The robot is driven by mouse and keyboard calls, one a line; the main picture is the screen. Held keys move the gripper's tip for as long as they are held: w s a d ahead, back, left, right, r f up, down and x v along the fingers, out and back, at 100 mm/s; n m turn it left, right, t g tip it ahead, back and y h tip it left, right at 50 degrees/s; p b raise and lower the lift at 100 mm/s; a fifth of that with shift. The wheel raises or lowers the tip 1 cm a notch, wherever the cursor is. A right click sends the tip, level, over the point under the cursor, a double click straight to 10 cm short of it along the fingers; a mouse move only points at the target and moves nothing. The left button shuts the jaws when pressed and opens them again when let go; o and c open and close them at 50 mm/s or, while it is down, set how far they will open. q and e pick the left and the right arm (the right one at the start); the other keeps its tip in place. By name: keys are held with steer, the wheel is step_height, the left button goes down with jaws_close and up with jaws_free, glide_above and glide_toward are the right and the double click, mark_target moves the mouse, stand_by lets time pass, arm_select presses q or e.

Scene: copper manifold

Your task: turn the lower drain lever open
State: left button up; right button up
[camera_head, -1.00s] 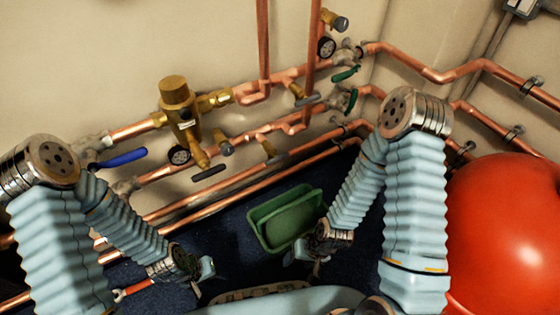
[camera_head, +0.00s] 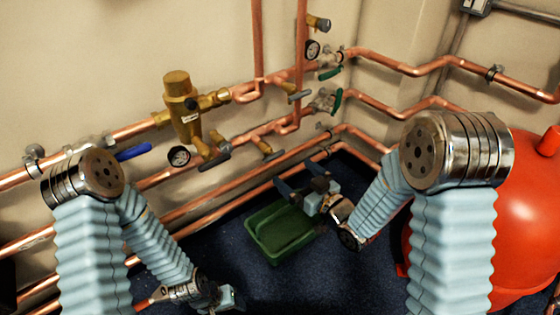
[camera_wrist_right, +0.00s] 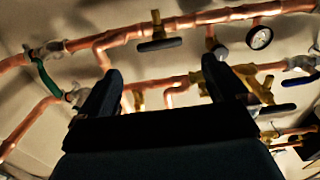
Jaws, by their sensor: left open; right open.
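Small brass drain valves with grey levers sit on the copper pipes in the head view. The lower one (camera_head: 268,150) is by the lower pipes, left of and above my right gripper; another (camera_head: 298,93) is higher up. I cannot tell the lower lever's exact angle. My right gripper (camera_head: 299,180) is open and empty, just above the far edge of the green tray. In the right wrist view its dark fingers (camera_wrist_right: 162,78) are spread, with pipework beyond; a dark lever (camera_wrist_right: 159,44) shows past them, not touched. My left gripper (camera_head: 226,300) is low at the bottom, its fingers partly out of view.
A green tray (camera_head: 281,232) stands on the dark blue floor. A red tank (camera_head: 520,225) is at the right. A brass valve body (camera_head: 181,103), gauge (camera_head: 179,156), blue lever (camera_head: 134,151) and green levers (camera_head: 337,101) crowd the wall pipes.

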mark_target(276, 158)
steer(key=x, duration=0.8)
steer(key=shift+w, duration=0.1)
steer(key=c, duration=1.1)
steer(key=shift+o, duration=0.2)
